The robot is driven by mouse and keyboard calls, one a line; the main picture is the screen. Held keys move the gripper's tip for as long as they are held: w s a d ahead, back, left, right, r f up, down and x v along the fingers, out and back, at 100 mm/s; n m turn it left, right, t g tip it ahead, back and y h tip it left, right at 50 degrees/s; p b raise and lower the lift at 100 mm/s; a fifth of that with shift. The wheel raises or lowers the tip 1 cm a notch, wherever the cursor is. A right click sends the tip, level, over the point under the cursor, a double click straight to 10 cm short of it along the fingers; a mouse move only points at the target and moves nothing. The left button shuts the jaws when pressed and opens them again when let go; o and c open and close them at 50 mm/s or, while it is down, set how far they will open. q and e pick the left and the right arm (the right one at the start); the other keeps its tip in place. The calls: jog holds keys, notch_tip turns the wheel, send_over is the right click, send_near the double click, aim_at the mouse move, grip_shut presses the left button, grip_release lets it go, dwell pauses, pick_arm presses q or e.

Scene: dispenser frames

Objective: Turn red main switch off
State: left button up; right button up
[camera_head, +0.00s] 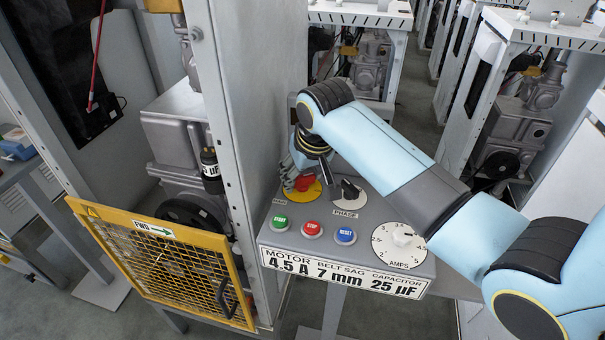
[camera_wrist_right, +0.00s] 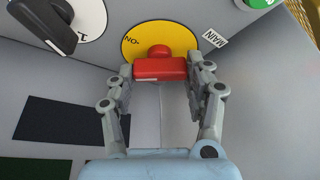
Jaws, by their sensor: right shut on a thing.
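The red main switch (camera_head: 304,182) sits on a yellow round plate (camera_head: 312,191) at the upper left of the grey control panel. In the right wrist view the red switch handle (camera_wrist_right: 160,66) lies crosswise between my fingers, in front of its yellow plate (camera_wrist_right: 130,42), where lettering reading "ON" shows and a "MAIN" label (camera_wrist_right: 215,38) stands beside it. My right gripper (camera_wrist_right: 160,72) is shut on the handle, one finger at each end. In the head view my right gripper (camera_head: 297,178) reaches the switch from above and partly hides it. My left gripper is not in view.
A black phase switch (camera_head: 349,189) stands close right of the red one. Green (camera_head: 280,223), red (camera_head: 312,228) and blue (camera_head: 345,235) buttons sit below, with a white amps dial (camera_head: 400,240) at right. A metal cabinet post (camera_head: 235,130) and a yellow mesh guard (camera_head: 165,265) are at left.

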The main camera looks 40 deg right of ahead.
jog(key=n+y, duration=0.2)
jog(key=n, duration=0.3)
jog(key=shift+d+n, duration=0.15)
jog(key=shift+n, duration=0.15)
jog(key=n+y, duration=0.1)
jog(key=n, duration=0.1)
jog(key=n+g, duration=0.1)
jog(key=n, duration=0.1)
jog(key=shift+n+y, duration=0.4)
jog(key=shift+n, duration=0.3)
jog(key=o, duration=1.2)
jog(key=v, duration=1.2)
jog(key=shift+d, duration=0.1)
